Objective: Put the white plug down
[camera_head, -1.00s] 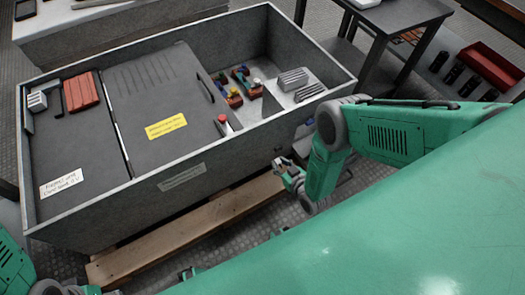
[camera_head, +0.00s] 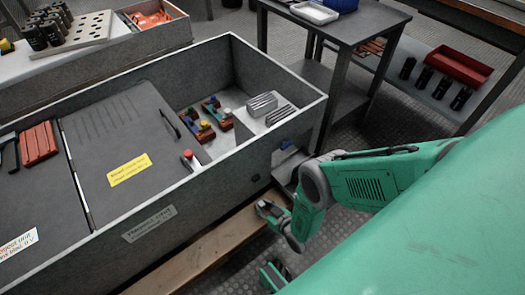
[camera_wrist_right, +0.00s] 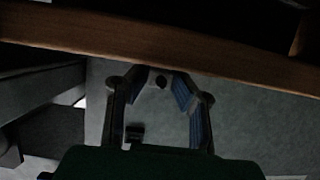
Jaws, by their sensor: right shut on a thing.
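My right gripper (camera_head: 266,208) is low in front of the grey capacitor bin (camera_head: 215,178), near its right front corner and above the wooden beam. In the right wrist view its two fingers with blue ribbed pads (camera_wrist_right: 160,85) lean in toward each other, below the beam's edge in the picture. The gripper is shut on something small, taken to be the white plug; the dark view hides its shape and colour. I see no other white plug clearly.
The wooden beam (camera_head: 215,240) runs along the bin's front foot. Inside the bin are a dark cover with a yellow label (camera_head: 129,169), red-brown blocks and grey finned parts (camera_head: 262,104). A dark table (camera_head: 345,25) stands behind right.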

